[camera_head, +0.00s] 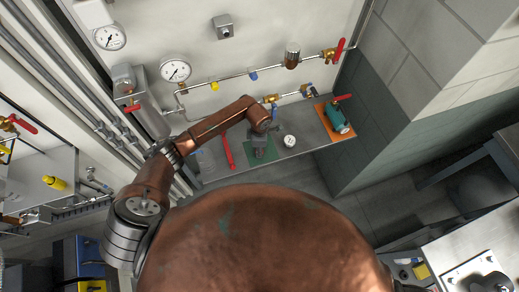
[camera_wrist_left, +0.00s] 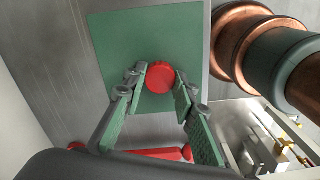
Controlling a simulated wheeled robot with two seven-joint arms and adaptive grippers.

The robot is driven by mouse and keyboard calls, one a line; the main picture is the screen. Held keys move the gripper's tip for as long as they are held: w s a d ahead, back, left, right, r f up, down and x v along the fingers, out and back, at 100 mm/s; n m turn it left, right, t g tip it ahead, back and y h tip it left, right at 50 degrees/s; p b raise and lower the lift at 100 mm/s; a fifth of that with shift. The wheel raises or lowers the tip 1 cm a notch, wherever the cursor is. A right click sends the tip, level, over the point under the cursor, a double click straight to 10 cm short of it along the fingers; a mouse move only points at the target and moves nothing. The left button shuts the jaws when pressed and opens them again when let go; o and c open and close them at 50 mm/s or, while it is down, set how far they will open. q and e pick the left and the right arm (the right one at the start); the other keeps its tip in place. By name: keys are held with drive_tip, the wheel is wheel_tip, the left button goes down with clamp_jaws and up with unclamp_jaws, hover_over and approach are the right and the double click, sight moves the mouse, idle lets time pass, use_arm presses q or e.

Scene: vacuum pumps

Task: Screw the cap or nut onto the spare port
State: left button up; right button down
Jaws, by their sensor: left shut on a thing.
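A red round cap (camera_wrist_left: 160,77) shows in the left wrist view, in front of a green mat (camera_wrist_left: 130,40). My left gripper (camera_wrist_left: 161,86) is shut on the cap, one finger on each side of it. In the head view my left gripper (camera_head: 260,152) is over the green mat on the metal shelf, and the cap is hidden there. I cannot tell how far the cap is from the mat. The spare port cannot be told for sure; a brass fitting (camera_head: 270,98) sits on the lower wall pipe. My right gripper is not in view.
On the shelf (camera_head: 205,172), a red wrench (camera_head: 228,150) lies left of the gripper and a white gauge (camera_head: 290,141) right of it. A teal pump part (camera_head: 336,118) stands on an orange mat. Pipes with red-handled valves (camera_head: 340,49) run along the wall behind.

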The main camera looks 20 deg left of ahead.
use_arm(q)
clamp_jaws()
drive_tip(key=shift+r+p, duration=0.35)
drive_tip(key=shift+r, duration=0.2)
drive_tip(key=shift+r+p, duration=1.35)
drive_tip(key=shift+r, duration=1.1)
